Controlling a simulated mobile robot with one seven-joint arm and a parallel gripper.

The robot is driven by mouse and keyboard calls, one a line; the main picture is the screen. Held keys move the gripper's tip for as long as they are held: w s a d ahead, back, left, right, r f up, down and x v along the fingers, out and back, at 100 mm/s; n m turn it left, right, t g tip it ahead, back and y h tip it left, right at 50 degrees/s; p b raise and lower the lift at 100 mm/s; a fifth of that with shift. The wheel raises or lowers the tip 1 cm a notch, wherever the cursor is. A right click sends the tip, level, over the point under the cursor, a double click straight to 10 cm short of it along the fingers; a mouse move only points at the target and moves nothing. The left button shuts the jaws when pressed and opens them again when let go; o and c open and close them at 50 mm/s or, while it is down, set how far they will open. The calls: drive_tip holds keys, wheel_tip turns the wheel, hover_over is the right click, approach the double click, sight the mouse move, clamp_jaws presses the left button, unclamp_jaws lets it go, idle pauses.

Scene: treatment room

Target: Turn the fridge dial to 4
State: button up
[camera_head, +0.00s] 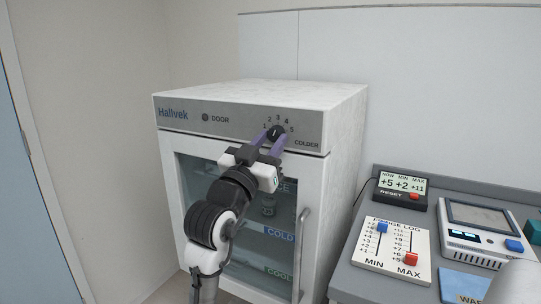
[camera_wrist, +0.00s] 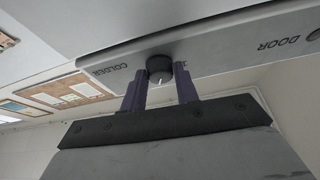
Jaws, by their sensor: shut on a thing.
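The fridge dial (camera_head: 275,132) is a small dark round knob on the grey panel of the white fridge (camera_head: 340,130), with the numbers 1 to 5 arched above it. My gripper (camera_head: 268,141) reaches up from below. Its two purple fingers are shut on the dial, one on each side. In the wrist view, which is upside down, the dial (camera_wrist: 160,68) sits between the fingertips of my gripper (camera_wrist: 160,88). A white mark on the dial points toward the arc of numbers, roughly its middle; I cannot tell the exact number. The fingers hide part of the panel.
The fridge's glass door is closed, with a vertical handle (camera_head: 301,255) at its right. A grey counter (camera_head: 345,279) at the right bears a thermometer display (camera_head: 402,186), a slider log board (camera_head: 392,247) and a device with a screen (camera_head: 484,220).

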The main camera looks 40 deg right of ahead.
drive_tip(key=shift+w+f+m+g+b, duration=0.1)
drive_tip(key=shift+m+g+b, duration=0.75)
drive_tip(key=shift+m, duration=0.65)
drive_tip(key=shift+h, duration=0.3)
drive_tip(key=o, duration=1)
drive_tip(key=b+v, duration=0.3)
drive_tip(key=v, duration=1)
drive_tip(key=shift+a, duration=0.45)
